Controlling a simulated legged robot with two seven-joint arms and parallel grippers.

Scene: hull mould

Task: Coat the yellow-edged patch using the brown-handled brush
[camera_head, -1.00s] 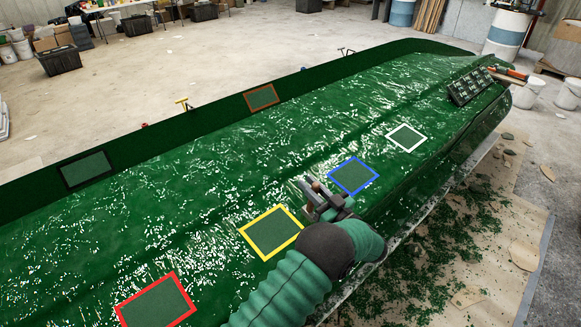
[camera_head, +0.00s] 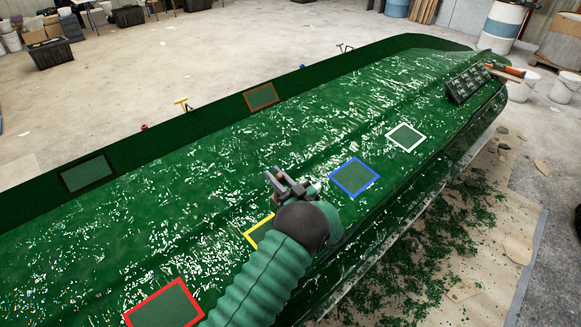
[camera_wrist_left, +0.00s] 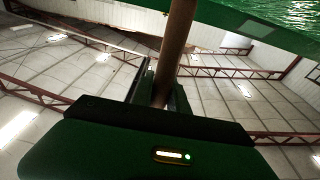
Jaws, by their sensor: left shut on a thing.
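The yellow-edged patch (camera_head: 258,231) lies on the green hull. My left forearm and wrist cover much of it in the head view, so only its left and upper edges show. My left gripper (camera_head: 289,186) is above the hull, just beyond the patch's upper right side. It is shut on the brown-handled brush, whose brown handle (camera_wrist_left: 177,45) stands between the fingers in the left wrist view. The bristles cannot be made out, and I cannot tell whether they touch the hull. My right gripper is not in view.
A blue-edged patch (camera_head: 354,177) lies right of the gripper and a white-edged one (camera_head: 406,137) farther up. A red-edged patch (camera_head: 164,304) is at lower left, an orange-brown-edged one (camera_head: 261,97) on the far flange. A dark tray (camera_head: 467,85) rests near the hull's far end.

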